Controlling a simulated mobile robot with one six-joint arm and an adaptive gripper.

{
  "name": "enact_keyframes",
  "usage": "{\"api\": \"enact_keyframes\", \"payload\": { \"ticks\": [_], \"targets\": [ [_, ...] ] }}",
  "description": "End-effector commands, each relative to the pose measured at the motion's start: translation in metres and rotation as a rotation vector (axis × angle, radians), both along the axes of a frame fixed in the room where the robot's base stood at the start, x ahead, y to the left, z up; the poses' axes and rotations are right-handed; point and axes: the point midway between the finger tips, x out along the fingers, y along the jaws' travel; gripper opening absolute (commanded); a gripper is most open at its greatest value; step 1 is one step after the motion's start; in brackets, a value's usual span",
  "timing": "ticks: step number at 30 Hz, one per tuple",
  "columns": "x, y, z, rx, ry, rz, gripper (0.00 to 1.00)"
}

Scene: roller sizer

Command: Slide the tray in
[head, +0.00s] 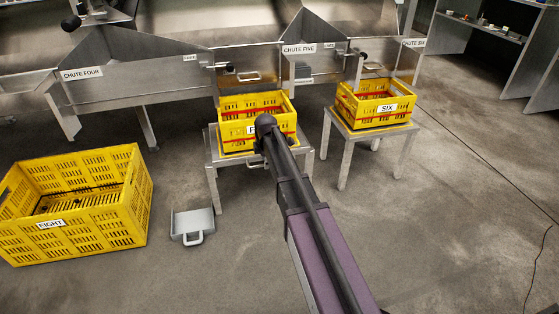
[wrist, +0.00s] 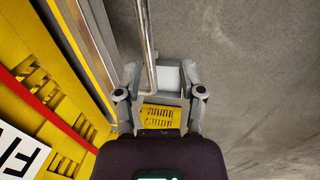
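A shallow grey tray with a loop handle (head: 192,224) lies on the floor, between the large crate and the table under crate FIVE. My gripper (wrist: 160,72) shows in the wrist view with its two fingers apart. A pale grey square piece shows between the fingers; it looks like the tray on the floor, seen from above, but I cannot be sure. Nothing is visibly held. In the head view my wrist covers the front of crate FIVE (head: 231,104), and the fingers are mostly hidden. A handled metal panel (head: 248,77) stands behind that crate at chute five.
Crate FIVE stands on a metal table (head: 212,153); its wall (wrist: 28,82) is close on the left in the wrist view. Crate SIX (head: 373,112) is on another table. A large crate EIGHT (head: 55,225) sits on the floor.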

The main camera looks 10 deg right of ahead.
Motion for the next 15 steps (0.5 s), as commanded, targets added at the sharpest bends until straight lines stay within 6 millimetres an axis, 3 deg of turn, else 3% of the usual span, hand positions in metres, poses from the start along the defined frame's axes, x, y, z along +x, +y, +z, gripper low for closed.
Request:
{"api": "enact_keyframes", "payload": {
  "ticks": [15],
  "targets": [
    [-0.008, 0.0, 0.048, 0.0, -0.001, 0.0, 0.51]
  ]
}}
